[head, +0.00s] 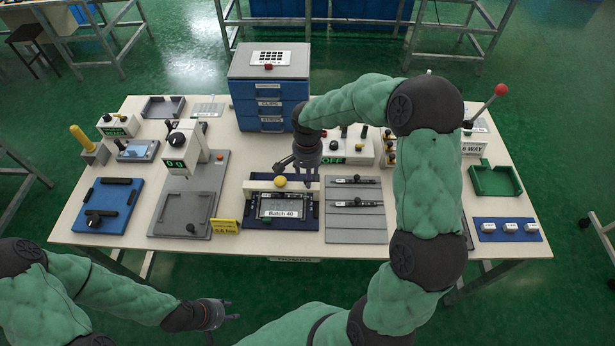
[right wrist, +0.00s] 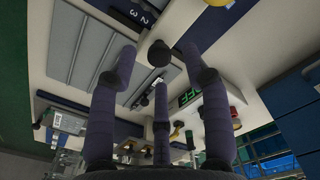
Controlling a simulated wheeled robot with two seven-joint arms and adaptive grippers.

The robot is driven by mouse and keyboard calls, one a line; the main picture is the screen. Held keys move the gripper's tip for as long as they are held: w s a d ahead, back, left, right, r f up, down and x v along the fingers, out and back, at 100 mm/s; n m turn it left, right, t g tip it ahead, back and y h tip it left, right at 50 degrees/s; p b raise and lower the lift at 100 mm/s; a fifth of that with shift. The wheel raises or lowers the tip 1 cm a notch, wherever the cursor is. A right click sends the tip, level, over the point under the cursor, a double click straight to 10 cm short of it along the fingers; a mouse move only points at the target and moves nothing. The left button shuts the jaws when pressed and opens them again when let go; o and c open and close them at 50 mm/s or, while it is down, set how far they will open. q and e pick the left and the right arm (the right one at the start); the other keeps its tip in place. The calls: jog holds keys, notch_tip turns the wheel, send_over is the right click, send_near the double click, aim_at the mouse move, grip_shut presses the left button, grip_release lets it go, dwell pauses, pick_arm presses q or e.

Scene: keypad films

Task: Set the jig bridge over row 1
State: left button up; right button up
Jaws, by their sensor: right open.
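The dark blue jig (head: 250,212) lies at the table's front middle, with a grey panel labelled Batch 40 (head: 282,207) in it. A pale bar with a yellow ball knob (head: 280,182) crosses its back part. I cannot tell surely whether this bar is the jig bridge. My right gripper (head: 287,168) is above the jig's back edge, fingers down. In the right wrist view its fingers (right wrist: 159,70) are spread and empty, with a black knob (right wrist: 158,53) beyond the tips. Numerals 2 and 3 show on a dark plate (right wrist: 140,20). My left gripper (head: 222,314) is open and empty before the table.
A grey grooved plate (head: 356,222) with two dark bars lies right of the jig. Blue drawers (head: 258,112) stand behind. A grey press (head: 185,150) is at left. A green tray (head: 494,181) and a blue plate (head: 490,236) are at right. My right arm hides part of the table.

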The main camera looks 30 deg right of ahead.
notch_tip(320, 180, up, 10)
dwell(0.4)
jog(key=shift+f, duration=0.1)
